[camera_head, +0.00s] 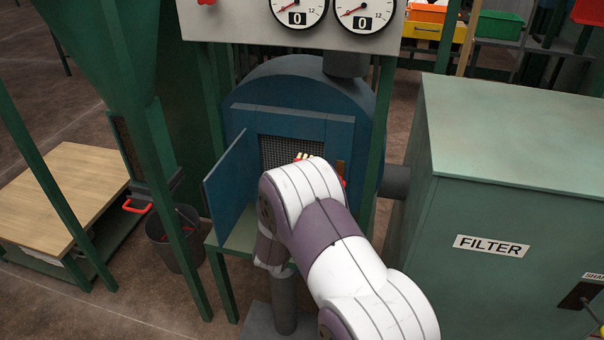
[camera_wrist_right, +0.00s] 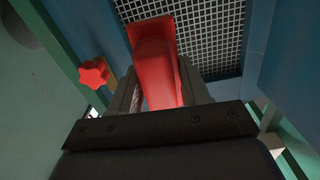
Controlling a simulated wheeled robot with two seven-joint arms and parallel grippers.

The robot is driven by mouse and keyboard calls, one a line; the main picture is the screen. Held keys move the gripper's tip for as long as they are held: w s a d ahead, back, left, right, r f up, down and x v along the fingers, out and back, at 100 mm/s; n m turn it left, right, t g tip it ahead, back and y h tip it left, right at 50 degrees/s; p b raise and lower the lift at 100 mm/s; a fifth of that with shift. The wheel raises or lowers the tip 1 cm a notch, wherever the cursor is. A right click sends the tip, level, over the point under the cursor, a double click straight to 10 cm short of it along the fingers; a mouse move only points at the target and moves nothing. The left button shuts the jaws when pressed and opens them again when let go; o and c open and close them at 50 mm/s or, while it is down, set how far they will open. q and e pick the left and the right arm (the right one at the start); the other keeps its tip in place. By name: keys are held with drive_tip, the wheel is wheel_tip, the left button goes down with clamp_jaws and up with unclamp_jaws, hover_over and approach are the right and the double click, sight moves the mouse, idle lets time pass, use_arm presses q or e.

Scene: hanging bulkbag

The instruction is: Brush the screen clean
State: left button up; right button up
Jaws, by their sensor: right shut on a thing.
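The screen (camera_head: 279,150) is a dark wire mesh inside the open hatch of a blue round-topped housing (camera_head: 300,90). In the right wrist view the mesh (camera_wrist_right: 212,25) fills the top middle. My right gripper (camera_wrist_right: 160,92) is shut on a red brush (camera_wrist_right: 153,50), whose red body points toward the mesh. In the head view my right arm covers the gripper and the lower right of the screen; only a small pale and red bit of the brush (camera_head: 302,156) shows above it. I cannot tell whether bristles touch the mesh. My left gripper is not in view.
The blue hatch door (camera_head: 230,180) stands open on the left. A red star knob (camera_wrist_right: 93,73) shows in the wrist view. Green posts flank the housing. A green filter cabinet (camera_head: 510,180) stands right; a dark bucket (camera_head: 172,245) and wooden-topped bench (camera_head: 65,195) stand left.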

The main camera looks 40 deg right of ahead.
drive_tip(key=shift+v, duration=1)
drive_tip(key=shift+p+v, duration=0.5)
drive_tip(key=shift+v, duration=1)
